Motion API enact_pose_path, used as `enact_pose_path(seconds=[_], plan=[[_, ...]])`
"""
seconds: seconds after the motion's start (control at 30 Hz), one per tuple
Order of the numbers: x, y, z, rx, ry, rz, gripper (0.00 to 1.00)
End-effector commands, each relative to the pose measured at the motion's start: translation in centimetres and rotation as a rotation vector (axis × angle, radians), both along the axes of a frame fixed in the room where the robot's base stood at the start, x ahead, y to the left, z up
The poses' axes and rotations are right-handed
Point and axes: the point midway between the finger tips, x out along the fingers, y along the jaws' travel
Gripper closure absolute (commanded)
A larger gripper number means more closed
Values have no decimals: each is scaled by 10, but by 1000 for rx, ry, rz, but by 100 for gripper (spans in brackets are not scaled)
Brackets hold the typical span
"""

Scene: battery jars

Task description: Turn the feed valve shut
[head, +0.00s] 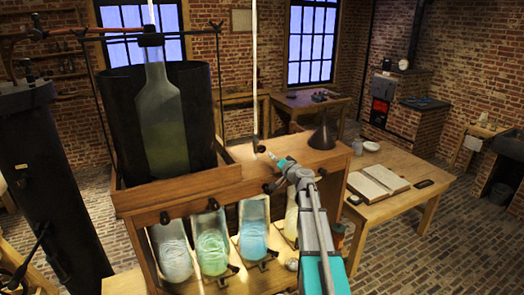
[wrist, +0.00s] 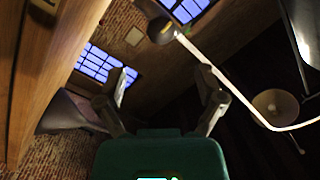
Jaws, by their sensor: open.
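My gripper (head: 270,157) is raised beside the wooden stand, near the lower end of a thin pale vertical tube (head: 255,75). In the wrist view my gripper (wrist: 165,82) has its two fingers spread wide, with nothing between them. Several small dark knobs, one of them a front knob (head: 213,203), sit along the stand above the glass jars (head: 212,245). I cannot tell for sure which fitting is the feed valve. A dark fitting (wrist: 160,30) at the end of a pale curved tube (wrist: 225,85) shows beyond the fingertips in the wrist view.
A large glass bottle (head: 163,115) stands in a dark cylinder on the stand (head: 185,190). A dark funnel (head: 322,135) is right of my gripper. A table (head: 420,170) with an open book (head: 378,182) stands at right, with open brick floor beyond.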

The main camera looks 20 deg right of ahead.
Motion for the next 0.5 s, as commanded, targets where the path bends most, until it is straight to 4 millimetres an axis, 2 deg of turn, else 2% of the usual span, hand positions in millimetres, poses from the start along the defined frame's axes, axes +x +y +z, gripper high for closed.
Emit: enact_pose_path(seconds=[0.03,0.1,0.5], plan=[[12,1,0,0,0,1,12],[22,2,0,0,0,1,12],[79,10,0,0,0,1,12]])
